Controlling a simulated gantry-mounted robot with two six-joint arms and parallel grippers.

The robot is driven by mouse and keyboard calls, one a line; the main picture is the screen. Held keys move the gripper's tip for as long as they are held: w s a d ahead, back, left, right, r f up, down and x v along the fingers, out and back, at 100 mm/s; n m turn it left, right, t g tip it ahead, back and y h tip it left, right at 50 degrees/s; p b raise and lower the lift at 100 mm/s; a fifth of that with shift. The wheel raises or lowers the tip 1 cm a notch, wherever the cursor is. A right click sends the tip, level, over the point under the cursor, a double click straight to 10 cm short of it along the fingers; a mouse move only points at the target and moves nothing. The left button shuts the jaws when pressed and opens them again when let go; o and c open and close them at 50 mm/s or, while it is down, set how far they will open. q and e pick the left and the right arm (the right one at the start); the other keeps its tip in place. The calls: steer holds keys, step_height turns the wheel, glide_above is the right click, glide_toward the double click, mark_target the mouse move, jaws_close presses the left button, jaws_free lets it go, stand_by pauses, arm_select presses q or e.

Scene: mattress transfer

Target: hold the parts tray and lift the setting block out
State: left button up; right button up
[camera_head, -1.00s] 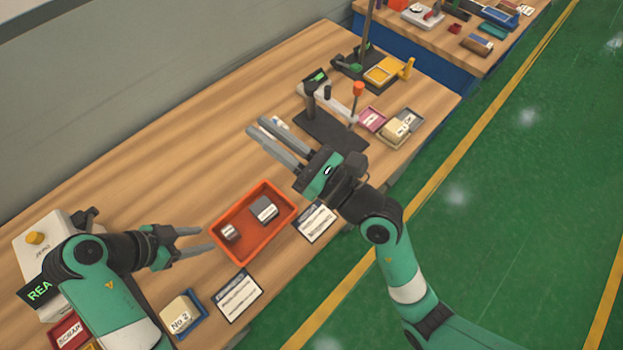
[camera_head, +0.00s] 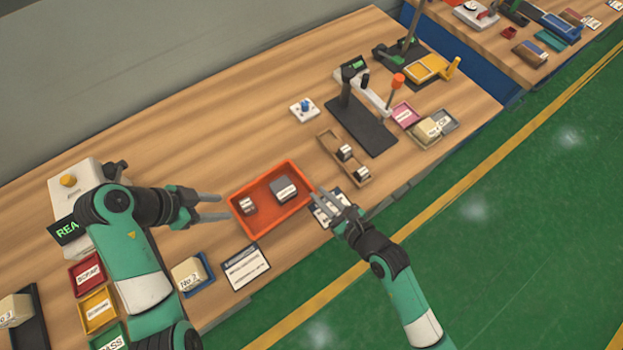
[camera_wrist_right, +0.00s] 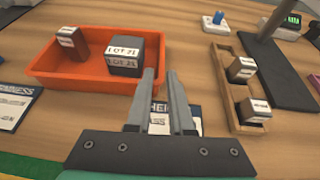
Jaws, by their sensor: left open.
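The orange parts tray (camera_head: 268,213) lies on the wooden bench and also shows in the right wrist view (camera_wrist_right: 80,80). Inside it stand a small brown block (camera_head: 247,205) with a white label and a larger dark grey block (camera_head: 284,189), also labelled. Which of them is the setting block I cannot tell. My left gripper (camera_head: 224,207) is open and empty, its fingertips beside the tray's left end. My right gripper (camera_head: 329,198) is just right of the tray, above a printed card. In the right wrist view its fingers (camera_wrist_right: 161,73) stand slightly apart with nothing between them.
A wooden rack (camera_head: 328,143) with two labelled blocks lies right of the tray. Behind it are a black-based stand (camera_head: 370,130) and a small blue-knobbed device (camera_head: 304,109). A printed card (camera_head: 245,267) lies in front. The bench behind the tray is clear.

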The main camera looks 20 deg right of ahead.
mark_target(305, 181)
steer(key=x, duration=0.9)
steer(key=shift+d+r, duration=0.1)
steer(key=shift+c, duration=0.3)
jaws_close()
stand_by(0.7)
